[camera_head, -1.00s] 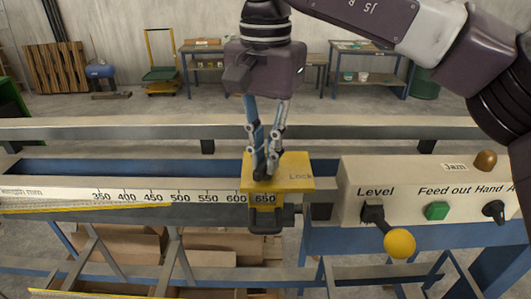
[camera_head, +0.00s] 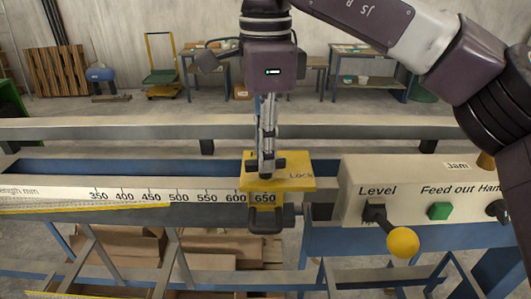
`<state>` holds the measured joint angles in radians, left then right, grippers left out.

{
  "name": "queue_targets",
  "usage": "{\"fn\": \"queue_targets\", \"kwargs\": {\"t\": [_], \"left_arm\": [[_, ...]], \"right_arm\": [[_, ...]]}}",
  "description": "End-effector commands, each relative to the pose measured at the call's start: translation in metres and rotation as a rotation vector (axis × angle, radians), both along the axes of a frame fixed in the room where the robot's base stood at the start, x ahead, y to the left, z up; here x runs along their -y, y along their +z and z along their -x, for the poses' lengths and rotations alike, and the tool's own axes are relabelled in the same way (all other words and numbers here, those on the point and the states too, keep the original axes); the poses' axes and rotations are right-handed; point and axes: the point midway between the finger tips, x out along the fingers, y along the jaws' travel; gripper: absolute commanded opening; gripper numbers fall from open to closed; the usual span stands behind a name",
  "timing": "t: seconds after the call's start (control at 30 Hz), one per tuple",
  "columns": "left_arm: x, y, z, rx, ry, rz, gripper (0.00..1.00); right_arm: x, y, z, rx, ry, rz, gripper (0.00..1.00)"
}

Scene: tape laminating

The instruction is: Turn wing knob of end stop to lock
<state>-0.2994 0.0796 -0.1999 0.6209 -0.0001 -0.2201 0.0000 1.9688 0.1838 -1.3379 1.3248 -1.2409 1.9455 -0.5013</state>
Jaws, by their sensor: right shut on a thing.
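The yellow end stop (camera_head: 293,182) sits on the length rail (camera_head: 130,196) at about the 650 mark. Its top plate carries the word "Lock". The wing knob (camera_head: 277,162) is a small dark piece on that plate, mostly covered by my fingers. My right gripper (camera_head: 267,160) points straight down from above and is shut on the wing knob, with its fingers narrow side on to the camera. My left gripper is not in view.
Right of the end stop is a control panel (camera_head: 350,210) with a yellow-balled level lever (camera_head: 403,242), a green button (camera_head: 440,211) and a dark knob at the edge. A grey rail (camera_head: 100,130) runs behind. Cardboard (camera_head: 130,245) lies below.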

Motion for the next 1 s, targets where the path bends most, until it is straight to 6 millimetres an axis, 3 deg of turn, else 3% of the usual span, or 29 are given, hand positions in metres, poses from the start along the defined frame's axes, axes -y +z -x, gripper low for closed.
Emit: {"fn": "queue_targets", "kwargs": {"t": [0.37,0.93,0.97,1.0], "left_arm": [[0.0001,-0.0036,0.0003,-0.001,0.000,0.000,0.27],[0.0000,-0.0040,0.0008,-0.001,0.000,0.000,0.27],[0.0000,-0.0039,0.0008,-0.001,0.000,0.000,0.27],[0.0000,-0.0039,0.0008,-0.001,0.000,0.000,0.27]], "right_arm": [[-0.0003,0.0001,0.0001,0.001,-0.169,0.000,0.00],[0.0000,0.0004,-0.0002,0.001,-0.199,0.000,0.00],[0.0000,0.0004,-0.0002,0.001,-0.199,0.000,0.12],[0.0000,0.0004,-0.0002,0.001,-0.199,0.000,0.17]]}}
